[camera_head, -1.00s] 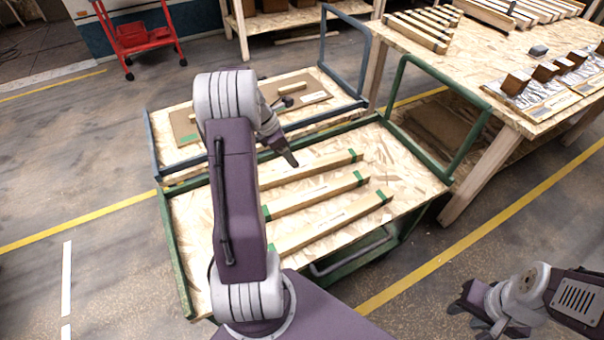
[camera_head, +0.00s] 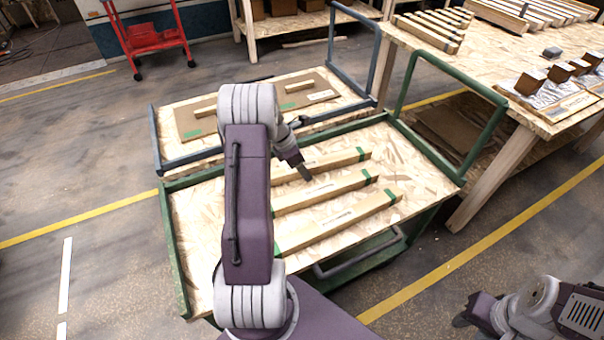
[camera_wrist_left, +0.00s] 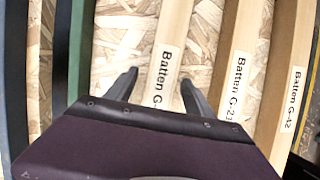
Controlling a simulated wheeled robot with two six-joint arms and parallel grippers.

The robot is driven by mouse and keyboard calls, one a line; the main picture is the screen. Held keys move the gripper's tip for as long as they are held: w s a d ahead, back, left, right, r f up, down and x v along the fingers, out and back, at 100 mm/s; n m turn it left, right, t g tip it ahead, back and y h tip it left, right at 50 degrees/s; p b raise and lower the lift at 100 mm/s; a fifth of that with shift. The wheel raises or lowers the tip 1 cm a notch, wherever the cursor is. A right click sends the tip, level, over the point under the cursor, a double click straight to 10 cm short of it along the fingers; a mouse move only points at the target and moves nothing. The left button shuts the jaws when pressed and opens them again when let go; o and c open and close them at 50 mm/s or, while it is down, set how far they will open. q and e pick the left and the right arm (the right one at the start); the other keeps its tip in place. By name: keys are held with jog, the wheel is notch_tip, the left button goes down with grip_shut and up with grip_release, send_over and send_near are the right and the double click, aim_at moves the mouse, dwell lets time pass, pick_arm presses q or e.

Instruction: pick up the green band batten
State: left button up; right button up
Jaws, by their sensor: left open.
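Three pale wooden battens with green bands near their ends lie side by side on the green cart: a far batten (camera_head: 335,161), a middle batten (camera_head: 325,192) and a near batten (camera_head: 342,222). My left gripper (camera_head: 305,173) is open and empty, pointing down around the far batten. In the left wrist view its fingers (camera_wrist_left: 158,80) stand on either side of the far batten (camera_wrist_left: 172,35), whose label reads "Batten G-" before my gripper hides the rest. The other two labels also begin "Batten G-". My right gripper (camera_head: 472,312) is at the lower right, empty, apparently open and partly cut off.
The green cart (camera_head: 172,245) has a raised frame at its right end. A blue-grey cart (camera_head: 157,140) behind it holds a brown board (camera_head: 225,112) with short pieces. A wooden table (camera_head: 470,75) with more parts stands at the right. A red trolley (camera_head: 153,38) stands at the back.

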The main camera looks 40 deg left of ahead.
pick_arm(q)
jog(key=shift+r, duration=0.15)
jog(key=shift+c, duration=1)
grip_shut()
